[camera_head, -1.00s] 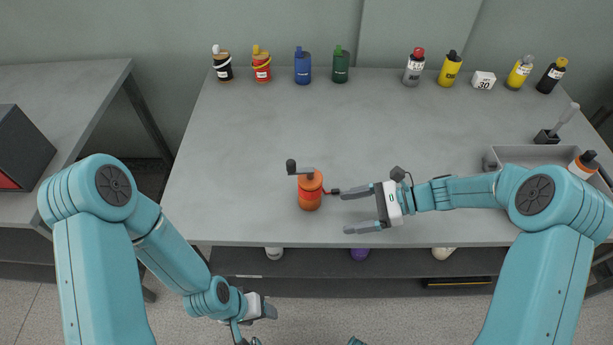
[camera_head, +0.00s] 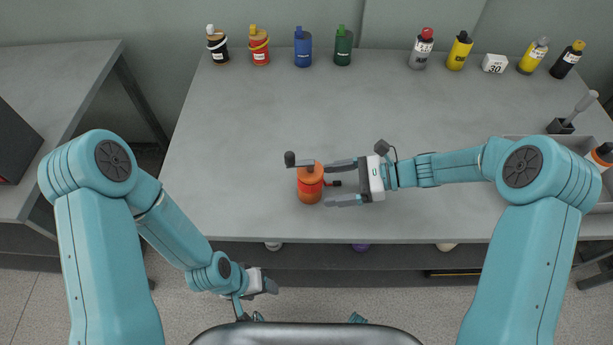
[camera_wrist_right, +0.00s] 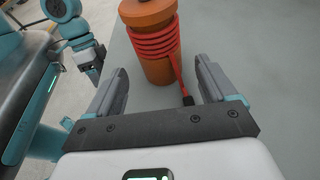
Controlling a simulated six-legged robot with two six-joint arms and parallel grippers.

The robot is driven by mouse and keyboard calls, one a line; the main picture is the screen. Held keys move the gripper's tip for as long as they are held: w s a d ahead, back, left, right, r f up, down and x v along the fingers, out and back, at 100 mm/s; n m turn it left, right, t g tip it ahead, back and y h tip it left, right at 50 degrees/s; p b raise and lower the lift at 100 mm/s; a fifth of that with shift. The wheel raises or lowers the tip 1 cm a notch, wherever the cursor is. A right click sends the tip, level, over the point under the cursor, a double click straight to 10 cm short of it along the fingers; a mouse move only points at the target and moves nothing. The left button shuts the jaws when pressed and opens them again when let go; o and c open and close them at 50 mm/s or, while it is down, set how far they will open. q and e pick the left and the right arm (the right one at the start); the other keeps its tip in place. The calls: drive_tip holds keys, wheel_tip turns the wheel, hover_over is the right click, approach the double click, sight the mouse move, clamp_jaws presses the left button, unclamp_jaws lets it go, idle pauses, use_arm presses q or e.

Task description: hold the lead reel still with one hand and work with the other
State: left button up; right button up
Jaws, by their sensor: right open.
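The lead reel (camera_head: 310,190) is an orange cylinder with red cord wound around it and a dark crank on top. It stands upright near the front of the grey bench. My right gripper (camera_head: 330,182) is open, its fingers pointing left at the reel's right side. In the right wrist view, the reel (camera_wrist_right: 150,45) stands just ahead of the parted fingers, and a cord end with a dark tip hangs toward them. I cannot tell whether a finger touches it. My left gripper (camera_head: 268,285) hangs low before the bench's front edge, away from the reel; its jaw opening is unclear.
Several bottles line the back of the bench (camera_head: 400,110), with a white block marked 30 (camera_head: 494,63) among them. A grey tray (camera_head: 605,180) and a brush in a dark holder (camera_head: 560,126) are at the right. The bench's middle is clear.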

sight(315, 187)
drive_tip(key=shift+b+x, duration=0.7)
drive_tip(key=shift+x, duration=1.85)
drive_tip(key=c, duration=0.7)
